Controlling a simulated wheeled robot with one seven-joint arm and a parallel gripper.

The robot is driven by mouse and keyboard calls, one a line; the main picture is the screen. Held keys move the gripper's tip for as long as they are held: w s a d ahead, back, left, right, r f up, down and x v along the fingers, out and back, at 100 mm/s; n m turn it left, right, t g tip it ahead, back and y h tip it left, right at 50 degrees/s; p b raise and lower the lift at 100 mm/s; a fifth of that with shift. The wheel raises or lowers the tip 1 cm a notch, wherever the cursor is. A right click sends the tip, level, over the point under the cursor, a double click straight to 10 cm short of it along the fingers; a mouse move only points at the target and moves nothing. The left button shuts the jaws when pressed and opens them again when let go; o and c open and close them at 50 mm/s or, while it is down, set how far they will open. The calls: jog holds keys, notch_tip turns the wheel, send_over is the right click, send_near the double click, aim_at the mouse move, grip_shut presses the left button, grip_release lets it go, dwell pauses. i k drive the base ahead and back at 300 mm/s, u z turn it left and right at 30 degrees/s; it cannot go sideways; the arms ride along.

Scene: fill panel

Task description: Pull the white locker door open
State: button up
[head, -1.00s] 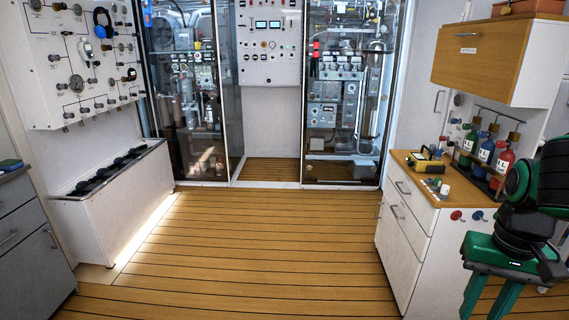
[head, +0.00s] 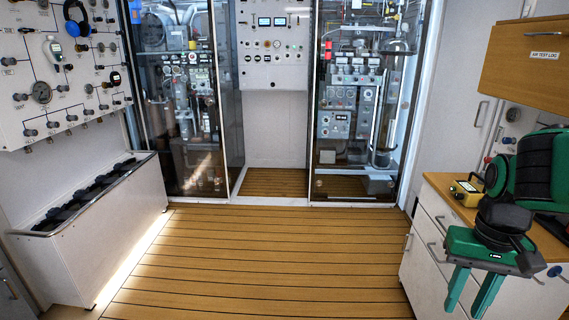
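The white locker door (head: 457,115) is a tall, flat panel in the right wall, between the glass cabinet and the wooden wall cupboard. It looks shut. Its pale upright bar handle (head: 481,113) is near its right side, and my gripper does not touch it. My gripper (head: 466,308) is at the lower right, nearer to me than the door and well below the handle. Its two green fingers point down with a gap between them, and nothing shows in it. The bottom of the door is hidden behind the counter.
A white drawer counter (head: 427,255) with a wooden top stands below the door's right side and bears a yellow instrument (head: 465,193). A wooden wall cupboard (head: 515,65) hangs above. Glass cabinets (head: 355,165) stand ahead. The plank floor (head: 250,255) is clear. A white trough (head: 95,235) stands left.

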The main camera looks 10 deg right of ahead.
aim_at(460, 119)
jog(key=z, duration=0.05)
jog(key=i, duration=1.15)
jog(key=z, duration=0.3)
jog(key=i, duration=1.15)
jog(key=z, duration=0.45)
jog(key=i, duration=1.05)
jog(key=z, duration=0.2)
